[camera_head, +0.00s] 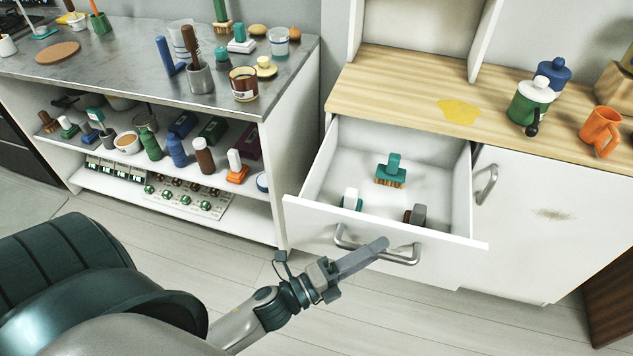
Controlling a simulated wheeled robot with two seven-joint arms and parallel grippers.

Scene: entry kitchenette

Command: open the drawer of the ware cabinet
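The drawer (318,217) of the ware cabinet (545,215) is pulled well out, and its white inside shows from above. Its metal bar handle (402,260) is on the front panel. My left gripper (372,252) is at this handle, its grey fingers crossing in front of the middle of the bar. The fingers overlap in this view, so I cannot see whether they are closed around the bar. Three brushes lie in the drawer: a teal one (390,172), a white and green one (351,199) and a grey and brown one (416,214). My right gripper is out of view.
A crowded shelf unit (290,200) stands left.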

